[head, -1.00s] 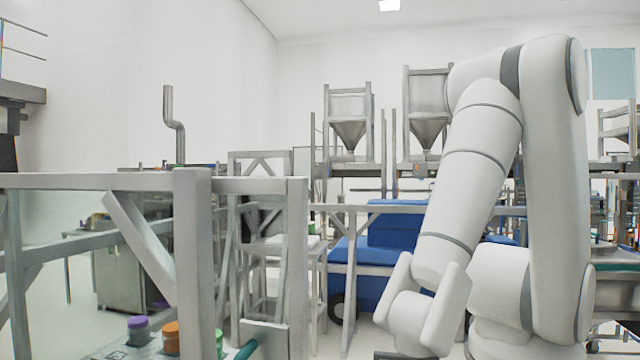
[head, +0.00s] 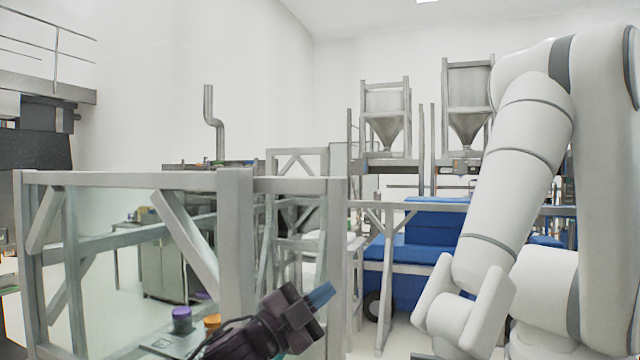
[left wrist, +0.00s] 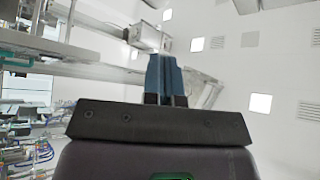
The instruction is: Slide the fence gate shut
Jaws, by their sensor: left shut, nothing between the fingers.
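The fence gate (head: 125,179) is a grey metal frame with a clear panel and diagonal braces, at the left of the head view. Its thick end post (head: 236,260) stands close beside another grey fence post (head: 336,230). My left gripper (head: 320,296) is dark with blue fingers, low in front of these posts, pointing up and to the right. In the left wrist view its blue fingers (left wrist: 164,78) are together with nothing between them. Whether it touches a post I cannot tell. My right arm fills the right side of the head view; its gripper is out of sight.
A purple-capped container (head: 181,320) and an orange one (head: 212,321) stand low behind the gate. A blue bin (head: 415,255) stands beyond the fence. Two hoppers on frames (head: 388,115) stand at the back. Dark machinery (head: 40,150) is at the far left.

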